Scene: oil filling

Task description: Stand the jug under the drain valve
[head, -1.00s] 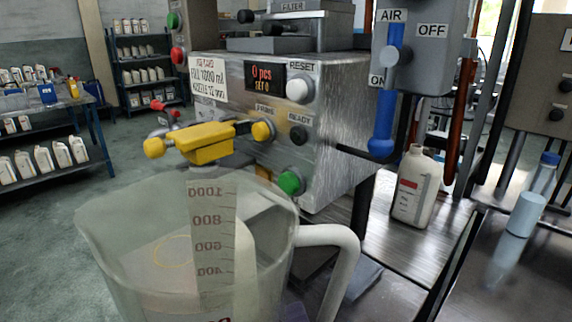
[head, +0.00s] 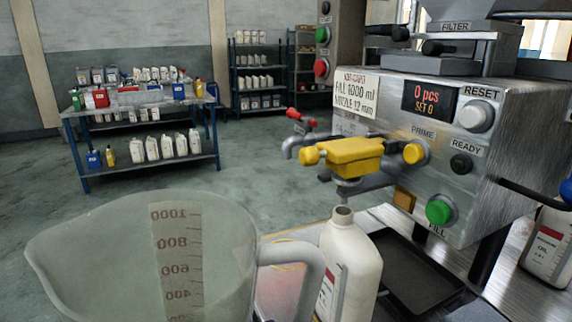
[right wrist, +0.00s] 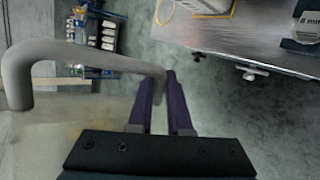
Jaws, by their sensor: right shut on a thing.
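The clear jug (head: 150,260), with a scale up to 1000 and a white handle (head: 295,262), is upright and large at the lower left of the head view. Its base is cut off. In the right wrist view, the purple fingers of my right gripper (right wrist: 160,100) are shut on the jug's handle (right wrist: 70,52). A tap with a red lever, likely the drain valve (head: 292,146), sticks out from the machine's left side, beyond and to the right of the jug. The jug is not below it in the picture. My left gripper is not in view.
A white bottle (head: 350,262) stands below the yellow nozzle (head: 345,153), right beside the jug's handle. A dark tray (head: 420,280) lies on the metal bench to the right. Open floor (head: 240,165) stretches behind the jug, with stocked shelves (head: 145,145) farther back.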

